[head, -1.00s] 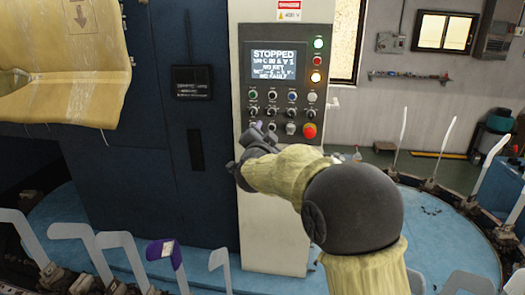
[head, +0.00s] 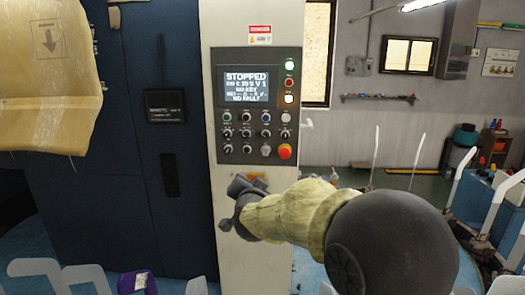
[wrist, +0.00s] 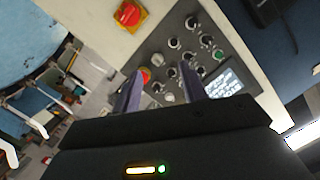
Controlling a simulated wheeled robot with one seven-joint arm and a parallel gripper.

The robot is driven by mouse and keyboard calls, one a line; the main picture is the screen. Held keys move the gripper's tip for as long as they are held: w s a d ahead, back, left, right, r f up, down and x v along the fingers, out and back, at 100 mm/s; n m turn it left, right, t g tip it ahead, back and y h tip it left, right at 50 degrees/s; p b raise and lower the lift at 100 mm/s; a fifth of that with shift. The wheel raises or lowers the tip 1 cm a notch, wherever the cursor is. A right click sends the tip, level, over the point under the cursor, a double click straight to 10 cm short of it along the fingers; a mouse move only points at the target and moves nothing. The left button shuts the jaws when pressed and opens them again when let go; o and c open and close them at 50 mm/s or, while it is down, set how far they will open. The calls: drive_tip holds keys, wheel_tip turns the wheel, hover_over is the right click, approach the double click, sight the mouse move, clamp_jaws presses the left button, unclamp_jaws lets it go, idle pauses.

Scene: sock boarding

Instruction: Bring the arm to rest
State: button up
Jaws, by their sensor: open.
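My gripper (head: 243,192) is in front of the white machine column, just below the control panel (head: 257,105) in the head view. My arm reaches in from the lower right. In the wrist view my gripper (wrist: 164,90) shows two separate fingers with nothing between them. Behind them are the panel's knobs (wrist: 175,43), its lit display (wrist: 208,84) and a red button (wrist: 145,75). The head view shows the display (head: 247,88) reading STOPPED. A red knob on a yellow plate (wrist: 130,14) shows in the wrist view, apart from the fingers.
White sock boards (head: 85,278) stand along the bottom left, one with a purple sock (head: 137,282). More boards (head: 468,172) stand at the right. A yellow wrapped package (head: 45,90) hangs at the upper left. A dark blue cabinet (head: 140,190) is left of the column.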

drive_tip(key=s+d+f+n+g, duration=0.3)
drive_tip(key=s+d+f+g, duration=0.3)
drive_tip(key=s+d+f, duration=0.4)
drive_tip(key=s+d+f+n+g+h, duration=0.1)
drive_tip(key=s+d+f+g, duration=0.6)
drive_tip(key=s, duration=1.2)
drive_tip(key=d+f+n, duration=0.1)
drive_tip(key=d+f, duration=0.2)
drive_tip(key=f, duration=0.2)
drive_tip(key=shift+d+f+n+g+h, duration=0.3)
drive_tip(key=shift+d+f+n, duration=0.05)
drive_tip(key=shift+n, duration=0.05)
drive_tip(key=shift+w, duration=0.1)
drive_tip(key=shift+c, duration=0.7)
